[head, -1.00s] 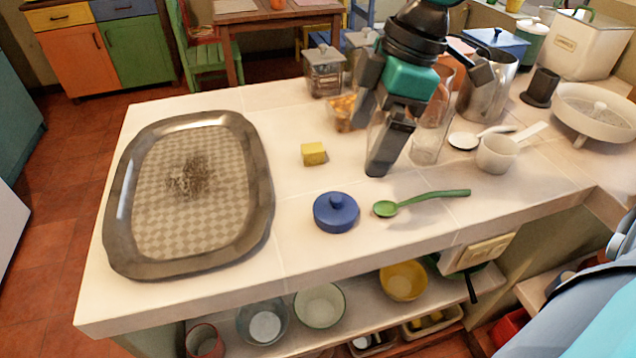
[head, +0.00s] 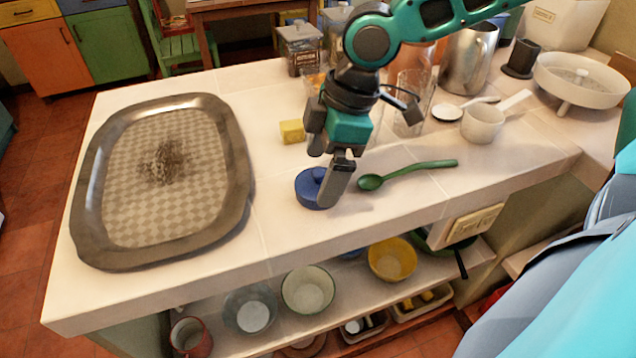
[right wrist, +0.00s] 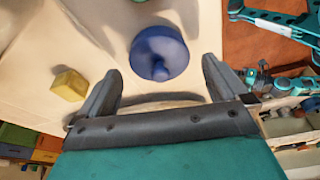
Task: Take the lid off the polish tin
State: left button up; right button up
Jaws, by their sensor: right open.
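The polish tin (head: 306,190) is a small round blue tin standing upright on the pale counter. Its blue lid with a round knob on top is on it, partly hidden by my gripper in the head view. In the right wrist view the lid (right wrist: 150,45) lies ahead of my fingers, between their lines and apart from them. My right gripper (head: 338,185) is open and empty, above and close to the tin; the wrist view shows both its fingers (right wrist: 158,85) spread apart. My left gripper is not in view.
A green spoon (head: 410,173) lies just right of the tin. A yellow block (head: 292,131) is behind it. A large grey-rimmed tray (head: 235,200) fills the left of the counter. Glass jars, a steel jug (head: 468,60) and a white cup (head: 482,124) stand behind. Bowls sit on the shelf below.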

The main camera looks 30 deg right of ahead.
jog(key=shift+a+f, duration=0.1)
jog(key=shift+f, duration=0.2)
jog(key=c, duration=1)
jog(key=shift+r, duration=0.1)
jog(key=shift+c, duration=0.2)
